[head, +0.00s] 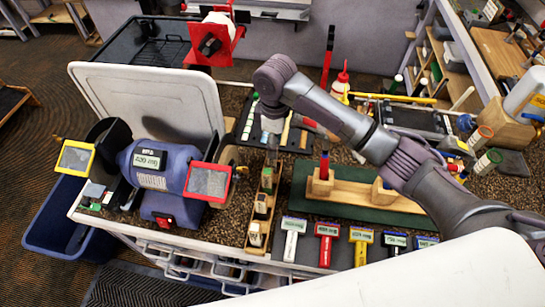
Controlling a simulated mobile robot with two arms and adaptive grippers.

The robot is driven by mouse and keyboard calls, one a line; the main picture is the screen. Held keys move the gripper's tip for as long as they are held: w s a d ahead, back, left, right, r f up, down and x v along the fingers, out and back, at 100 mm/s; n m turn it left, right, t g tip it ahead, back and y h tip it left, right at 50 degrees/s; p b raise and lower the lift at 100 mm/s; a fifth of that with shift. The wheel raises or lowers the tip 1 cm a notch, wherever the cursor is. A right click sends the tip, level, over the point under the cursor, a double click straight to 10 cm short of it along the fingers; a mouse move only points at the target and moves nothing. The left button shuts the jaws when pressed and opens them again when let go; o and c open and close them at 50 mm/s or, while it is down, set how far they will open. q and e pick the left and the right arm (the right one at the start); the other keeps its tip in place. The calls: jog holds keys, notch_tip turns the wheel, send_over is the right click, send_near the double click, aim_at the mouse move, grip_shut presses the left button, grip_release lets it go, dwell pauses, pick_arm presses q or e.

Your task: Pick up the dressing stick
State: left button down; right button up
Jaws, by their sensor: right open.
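A narrow wooden rack (251,226) stands on the bench right of the blue bench grinder (160,165). It holds several short upright sticks, one at its far end (266,178) with a green top; I cannot tell for sure which is the dressing stick. My right gripper (272,150) is small and dark in the view, pointing down just above the rack's far end. It is open, and the stick stands just below it. I cannot see whether the fingers touch it. My left gripper is not in view.
A black mat with flat strips (296,137) lies behind the gripper. A white tray (150,98) leans behind the grinder.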

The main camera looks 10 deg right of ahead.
aim_at(272, 160)
jog(key=f, duration=0.1)
jog(key=f+p, duration=0.1)
jog(key=f, duration=0.1)
jog(key=shift+a+f+p, duration=0.2)
jog(key=shift+a+p, duration=0.1)
jog(key=shift+f, duration=0.4)
jog(key=shift+w, duration=0.1)
grip_shut()
